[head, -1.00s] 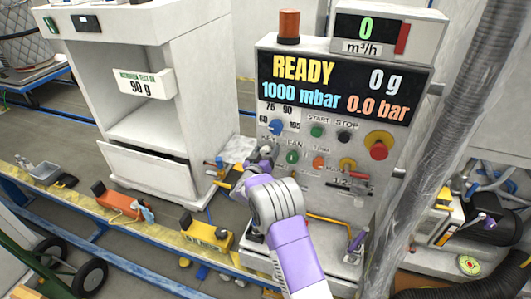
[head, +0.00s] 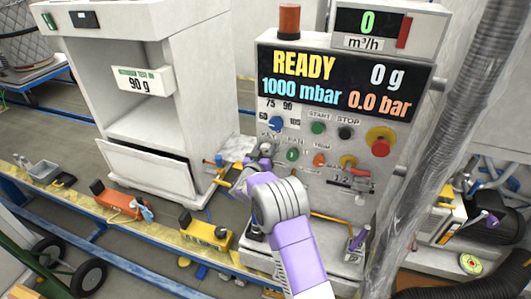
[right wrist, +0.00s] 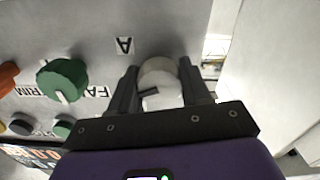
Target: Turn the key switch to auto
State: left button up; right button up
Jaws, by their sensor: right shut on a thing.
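The key switch (right wrist: 158,72) is a round pale metal piece on the grey panel, with a small dark key-like part at its front. In the right wrist view it sits between the two dark fingers of my right gripper (right wrist: 160,92), which is shut on it. A label "A" (right wrist: 125,45) is on the panel beside it. In the head view my right gripper (head: 263,152) is at the panel's left side, below the blue knob (head: 277,123), and largely hides the switch. The switch's exact angle is hard to read. My left gripper is not in view.
The display (head: 335,82) reads READY. A red emergency button (head: 380,146) is further right. A grey hose (head: 455,130) hangs at the right.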

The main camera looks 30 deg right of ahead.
jog(key=m+b, duration=0.6)
jog(key=shift+f, duration=0.15)
jog(key=shift+m+b, duration=1.95)
jog(key=shift+m, duration=0.25)
jog(key=shift+r, duration=0.2)
jog(key=o, duration=1)
jog(key=shift+s, duration=0.1)
jog(key=v, duration=0.7)
jog(key=shift+s+a, duration=0.15)
